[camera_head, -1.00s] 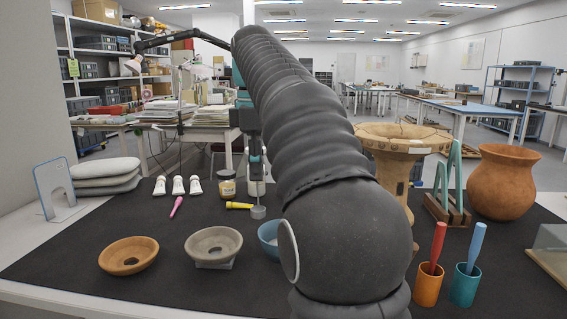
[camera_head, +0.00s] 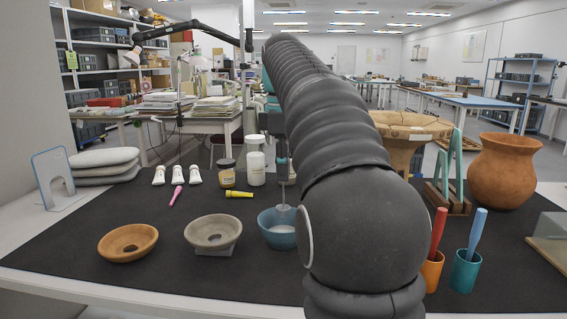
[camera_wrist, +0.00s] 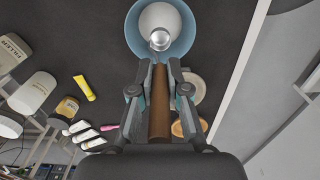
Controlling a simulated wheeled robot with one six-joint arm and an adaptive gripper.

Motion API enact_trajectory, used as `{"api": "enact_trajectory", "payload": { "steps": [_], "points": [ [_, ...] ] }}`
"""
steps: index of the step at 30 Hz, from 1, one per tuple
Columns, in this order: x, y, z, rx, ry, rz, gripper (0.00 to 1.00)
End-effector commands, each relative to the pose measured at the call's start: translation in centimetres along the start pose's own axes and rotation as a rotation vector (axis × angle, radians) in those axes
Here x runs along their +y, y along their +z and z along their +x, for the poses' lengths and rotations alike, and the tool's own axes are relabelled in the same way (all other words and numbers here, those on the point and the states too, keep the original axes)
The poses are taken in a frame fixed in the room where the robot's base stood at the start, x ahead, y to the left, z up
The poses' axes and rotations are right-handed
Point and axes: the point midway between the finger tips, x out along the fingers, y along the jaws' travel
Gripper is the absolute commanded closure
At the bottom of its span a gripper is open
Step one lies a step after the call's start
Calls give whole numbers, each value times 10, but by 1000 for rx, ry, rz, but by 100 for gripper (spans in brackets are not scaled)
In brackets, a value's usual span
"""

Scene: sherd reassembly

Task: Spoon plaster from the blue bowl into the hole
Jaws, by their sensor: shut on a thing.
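The blue bowl (camera_head: 266,226) stands on the dark mat and holds white plaster (camera_head: 281,238). It also shows at the top of the wrist view (camera_wrist: 134,32), with the plaster (camera_wrist: 158,17) inside. My gripper (camera_wrist: 160,92) is shut on the brown handle (camera_wrist: 160,115) of a spoon. The spoon's metal end (camera_wrist: 160,40) overlaps the plaster in the wrist view. In the head view the spoon (camera_head: 284,209) points down at the bowl's back rim; I cannot tell whether it touches the plaster. A grey dish (camera_head: 213,247) on a small stand has a dark spot in its middle, perhaps the hole.
An orange dish (camera_head: 128,256) lies left of the grey one. A yellow tube (camera_head: 240,194), jars (camera_head: 227,178) and white tubes (camera_head: 195,176) stand behind. Cups with tools (camera_head: 464,272) and a large pot (camera_head: 501,172) are at the right. My arm hides part of the mat.

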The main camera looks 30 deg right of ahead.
Motion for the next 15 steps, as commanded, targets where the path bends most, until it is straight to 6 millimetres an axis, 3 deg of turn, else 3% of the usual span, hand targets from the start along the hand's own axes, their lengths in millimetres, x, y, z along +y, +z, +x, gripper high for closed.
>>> {"api": "enact_trajectory", "payload": {
  "steps": [15],
  "points": [
    [0, 0, 38, 0, -1, 0, 100]
  ]
}}
